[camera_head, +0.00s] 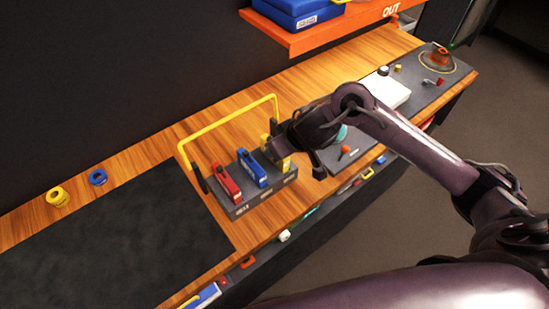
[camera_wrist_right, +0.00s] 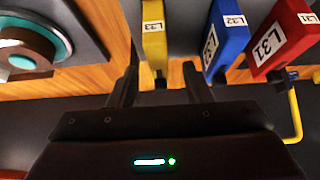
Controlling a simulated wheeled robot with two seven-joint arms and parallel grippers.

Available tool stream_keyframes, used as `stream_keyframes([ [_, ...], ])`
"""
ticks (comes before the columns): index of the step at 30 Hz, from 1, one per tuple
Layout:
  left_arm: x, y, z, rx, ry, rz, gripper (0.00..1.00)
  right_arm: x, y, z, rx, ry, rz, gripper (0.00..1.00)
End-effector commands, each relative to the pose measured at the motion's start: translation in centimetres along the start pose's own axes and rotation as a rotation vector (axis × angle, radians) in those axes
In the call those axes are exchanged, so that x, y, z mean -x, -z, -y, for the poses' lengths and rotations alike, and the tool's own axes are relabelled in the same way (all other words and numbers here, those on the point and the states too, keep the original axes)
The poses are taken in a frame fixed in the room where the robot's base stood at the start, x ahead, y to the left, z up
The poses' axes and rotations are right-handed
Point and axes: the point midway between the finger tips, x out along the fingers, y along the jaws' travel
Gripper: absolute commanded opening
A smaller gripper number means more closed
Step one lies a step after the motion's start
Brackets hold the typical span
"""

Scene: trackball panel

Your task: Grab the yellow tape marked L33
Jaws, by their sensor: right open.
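The yellow tape L33 (camera_wrist_right: 153,40) stands upright in the wrist view, with a white label on its face. In the head view, a bit of yellow (camera_head: 265,141) shows at the right end of the tape holder (camera_head: 242,207), mostly hidden by my right gripper (camera_head: 280,150). In the wrist view my right gripper (camera_wrist_right: 160,77) is open and empty. Its fingers point at the yellow tape's lower end, apart from each other on either side of it. The blue tape L32 (camera_head: 252,168) and the red tape L31 (camera_head: 225,182) stand beside it. My left gripper is not in view.
A yellow handle bar (camera_head: 225,120) arches behind the holder. A round teal-and-brown part (camera_wrist_right: 28,50) lies left in the wrist view. Yellow (camera_head: 58,196) and blue (camera_head: 97,177) rolls sit on the wooden bench. A dark mat (camera_head: 120,235) is clear. An orange shelf (camera_head: 330,35) overhangs the back.

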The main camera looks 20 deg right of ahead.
Motion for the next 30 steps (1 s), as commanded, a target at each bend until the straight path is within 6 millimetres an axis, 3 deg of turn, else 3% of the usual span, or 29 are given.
stream_keyframes([
  [9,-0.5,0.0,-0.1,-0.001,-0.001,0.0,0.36,-4.4,-0.2,-0.1,0.0,0.0,0.001,0.45],
  [17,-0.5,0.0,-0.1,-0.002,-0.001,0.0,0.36,-4.7,-0.1,-0.1,0.001,0.0,-0.001,0.45],
  [27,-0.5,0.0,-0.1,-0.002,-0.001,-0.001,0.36,-4.7,-0.1,-0.1,0.001,-0.001,-0.001,0.03],
  [30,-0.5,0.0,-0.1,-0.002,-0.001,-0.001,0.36,-4.7,-0.1,-0.1,0.001,-0.001,-0.001,0.0],
])
